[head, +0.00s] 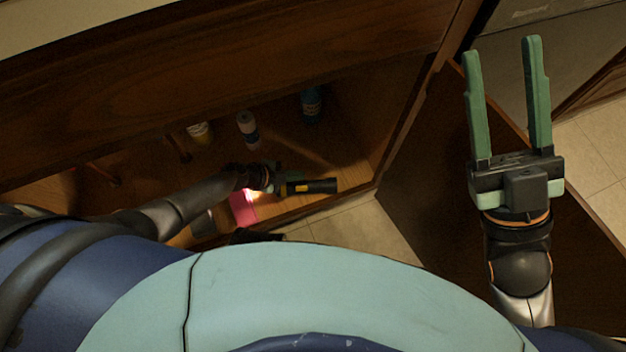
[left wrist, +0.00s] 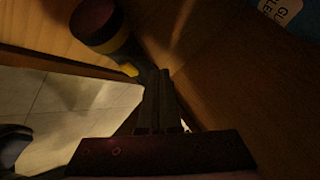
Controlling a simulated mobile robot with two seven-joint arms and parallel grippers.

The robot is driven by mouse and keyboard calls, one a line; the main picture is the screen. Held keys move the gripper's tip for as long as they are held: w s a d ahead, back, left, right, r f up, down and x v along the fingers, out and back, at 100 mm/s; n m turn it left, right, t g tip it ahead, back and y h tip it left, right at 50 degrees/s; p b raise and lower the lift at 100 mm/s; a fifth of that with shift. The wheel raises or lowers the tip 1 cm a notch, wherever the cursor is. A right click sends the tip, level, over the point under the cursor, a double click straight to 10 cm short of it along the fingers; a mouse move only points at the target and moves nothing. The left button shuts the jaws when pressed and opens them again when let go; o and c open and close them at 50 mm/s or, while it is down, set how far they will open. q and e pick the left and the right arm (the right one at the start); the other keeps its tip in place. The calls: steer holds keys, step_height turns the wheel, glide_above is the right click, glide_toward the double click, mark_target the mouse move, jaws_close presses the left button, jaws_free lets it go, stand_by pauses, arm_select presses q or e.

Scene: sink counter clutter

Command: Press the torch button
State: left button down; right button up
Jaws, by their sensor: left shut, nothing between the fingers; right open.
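The torch (head: 318,186) is black with a yellow band and lies near the front edge of the cabinet floor. Its light is on the side toward a pink item. In the left wrist view the torch (left wrist: 97,22) is at upper left, with a yellow button (left wrist: 130,69) on its side. My left gripper (head: 282,177) is at the torch, partly hidden by its own wrist. Its shut, empty fingers (left wrist: 160,76) show just right of the button; I cannot tell whether they touch it. My right gripper (head: 503,50) is open and empty, outside the cabinet.
A white bottle (head: 248,130), a blue bottle (head: 312,104) and a yellow-and-white container (head: 199,132) stand deeper in the cabinet. A pink item (head: 243,207) lies lit at the front. An open cabinet door (head: 425,190) stands on the right. Tiled floor (head: 350,230) is clear in front.

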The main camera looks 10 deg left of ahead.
arm_select(q)
steer(key=shift+r, duration=0.2)
step_height(320, 180, up, 3)
steer(key=p, duration=0.4)
steer(key=shift+r, duration=0.2)
step_height(320, 180, up, 2)
steer(key=p, duration=0.2)
steer(key=shift+p, duration=0.3)
arm_select(e)
step_height(320, 180, up, 8)
steer(key=d, duration=0.1)
steer(key=shift+s+f+t, duration=0.2)
steer(key=shift+s+t, duration=0.05)
steer(key=shift+t, duration=0.05)
